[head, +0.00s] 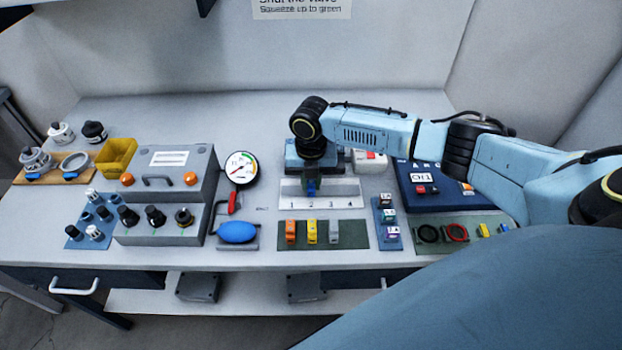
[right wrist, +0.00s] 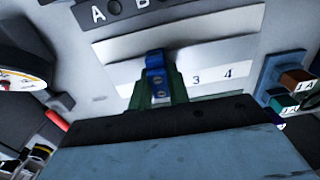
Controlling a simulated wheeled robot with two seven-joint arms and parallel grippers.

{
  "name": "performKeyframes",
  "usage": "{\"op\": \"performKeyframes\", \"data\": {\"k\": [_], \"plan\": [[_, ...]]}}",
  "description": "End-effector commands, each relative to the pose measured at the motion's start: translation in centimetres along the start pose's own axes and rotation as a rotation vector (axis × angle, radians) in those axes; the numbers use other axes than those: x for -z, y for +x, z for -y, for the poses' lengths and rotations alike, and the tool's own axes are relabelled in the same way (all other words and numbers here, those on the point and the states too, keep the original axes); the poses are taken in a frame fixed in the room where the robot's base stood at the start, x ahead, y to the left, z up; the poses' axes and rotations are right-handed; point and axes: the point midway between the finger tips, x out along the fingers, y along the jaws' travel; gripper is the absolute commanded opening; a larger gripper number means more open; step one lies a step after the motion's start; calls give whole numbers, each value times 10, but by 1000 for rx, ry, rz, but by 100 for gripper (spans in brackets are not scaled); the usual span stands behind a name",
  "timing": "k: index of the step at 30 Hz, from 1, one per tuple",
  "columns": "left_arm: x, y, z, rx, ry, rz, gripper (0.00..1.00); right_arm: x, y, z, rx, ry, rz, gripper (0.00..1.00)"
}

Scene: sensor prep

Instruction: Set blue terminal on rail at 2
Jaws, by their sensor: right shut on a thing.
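My right gripper (head: 310,178) reaches down over the numbered rail from above. It is shut on the blue terminal (head: 311,188), which shows just below the dark wrist. In the right wrist view the blue terminal (right wrist: 155,72) stands upright between the green fingers of my right gripper (right wrist: 158,95). The pale metal rail (head: 340,186) has a strip with 1, 2, 3 and 4; the rail also shows in the right wrist view (right wrist: 215,40). The terminal is around position 2 and hides that number in the wrist view. Whether it touches the rail cannot be told. My left gripper is not in view.
Orange (head: 291,231), yellow (head: 312,232) and grey (head: 334,232) terminals stand on a green mat (head: 355,238) in front of the rail. A gauge (head: 241,167) and a blue bulb (head: 237,232) are to the left. A blue stand (head: 391,240) with coloured blocks is close on the right.

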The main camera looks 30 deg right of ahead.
Motion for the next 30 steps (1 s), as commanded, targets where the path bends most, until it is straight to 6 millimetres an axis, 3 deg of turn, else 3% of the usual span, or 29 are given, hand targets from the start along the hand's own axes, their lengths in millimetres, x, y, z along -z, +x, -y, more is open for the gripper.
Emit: {"op": "performKeyframes", "data": {"k": [24, 25, 30], "plan": [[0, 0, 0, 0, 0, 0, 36, 0, 2, 0, 0, 0, 0, 1], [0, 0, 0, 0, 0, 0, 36, 0, 2, 0, 0, 0, 0, 22], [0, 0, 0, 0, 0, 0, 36, 0, 2, 0, 0, 0, 0, 43]]}}
